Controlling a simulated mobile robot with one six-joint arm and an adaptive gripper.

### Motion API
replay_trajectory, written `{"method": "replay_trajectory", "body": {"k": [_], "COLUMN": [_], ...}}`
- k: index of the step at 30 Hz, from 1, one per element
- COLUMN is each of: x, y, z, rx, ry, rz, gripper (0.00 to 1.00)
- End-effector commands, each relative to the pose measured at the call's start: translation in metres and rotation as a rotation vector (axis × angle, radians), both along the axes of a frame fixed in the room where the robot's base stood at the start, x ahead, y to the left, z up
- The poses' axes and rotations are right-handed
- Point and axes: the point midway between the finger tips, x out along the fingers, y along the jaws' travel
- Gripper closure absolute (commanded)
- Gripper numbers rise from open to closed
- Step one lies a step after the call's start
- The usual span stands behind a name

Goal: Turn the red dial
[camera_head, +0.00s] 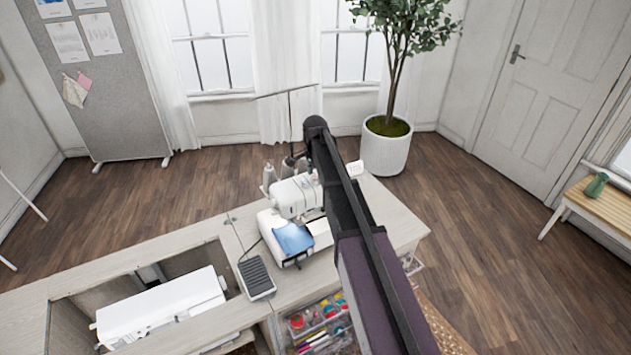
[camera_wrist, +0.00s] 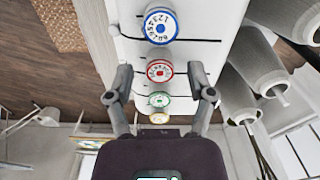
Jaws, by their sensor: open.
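The red dial (camera_wrist: 159,71) is a round white knob with a red rim and centre and small markings, on the white face of the sewing machine. In the wrist view it appears between the tips of my open gripper (camera_wrist: 160,79), with a gap on each side. I cannot tell how far the tips are from the machine face. In the head view the white machine (camera_head: 296,197) stands on the cabinet top, partly behind my arm. The dials and my gripper are hidden there.
A blue dial (camera_wrist: 160,25), a green dial (camera_wrist: 159,100) and a yellow dial (camera_wrist: 158,118) line up with the red one. Grey thread cones (camera_wrist: 243,97) stand close to the right. A foot pedal (camera_head: 257,278) lies on the cabinet top (camera_head: 385,215).

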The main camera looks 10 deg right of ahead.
Motion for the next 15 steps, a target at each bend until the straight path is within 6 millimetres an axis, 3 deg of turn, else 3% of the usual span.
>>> {"method": "replay_trajectory", "body": {"k": [15], "x": [0.0], "y": [-0.0002], "z": [-0.0058], "rx": [0.0], "ry": [0.0], "rz": [0.0], "gripper": [0.31]}}
